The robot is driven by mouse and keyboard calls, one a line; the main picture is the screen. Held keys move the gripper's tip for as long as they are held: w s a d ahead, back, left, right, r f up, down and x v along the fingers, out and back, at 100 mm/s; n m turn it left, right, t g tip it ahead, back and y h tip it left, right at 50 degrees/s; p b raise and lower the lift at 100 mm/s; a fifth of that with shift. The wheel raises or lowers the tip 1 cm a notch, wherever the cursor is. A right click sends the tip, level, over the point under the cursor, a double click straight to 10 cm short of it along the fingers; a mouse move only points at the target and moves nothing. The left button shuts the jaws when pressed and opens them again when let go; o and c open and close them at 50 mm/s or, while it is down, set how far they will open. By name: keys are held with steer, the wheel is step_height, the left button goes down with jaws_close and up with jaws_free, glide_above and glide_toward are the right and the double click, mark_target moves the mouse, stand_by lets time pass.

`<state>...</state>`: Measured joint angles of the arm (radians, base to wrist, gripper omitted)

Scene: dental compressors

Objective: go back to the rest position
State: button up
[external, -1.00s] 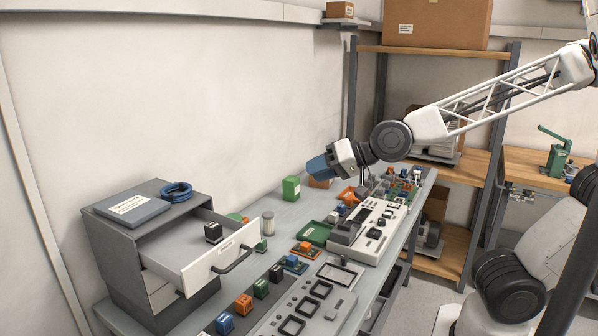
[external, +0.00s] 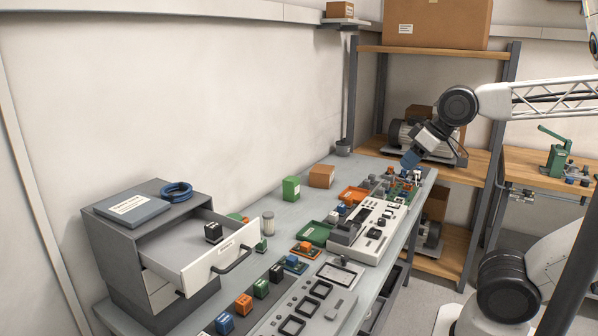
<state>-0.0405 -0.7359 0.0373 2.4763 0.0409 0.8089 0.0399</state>
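My gripper (external: 412,160) is at the far end of the bench, low over the green circuit board (external: 403,190) with its small parts. Its blue end piece points down and to the left. The fingers are too small and partly hidden, so I cannot tell whether they are open, shut or holding anything.
An open drawer (external: 190,245) juts out at the left. Shelving (external: 470,165) stands behind my gripper. Air above the bench is free.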

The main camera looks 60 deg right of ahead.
step_height(320, 180, down, 10)
steer(key=s+d+g, duration=0.1)
steer(key=d+g, duration=0.1)
steer(key=g, duration=0.1)
steer(key=shift+r+g+h, duration=0.25)
steer(key=shift+g+h, duration=0.15)
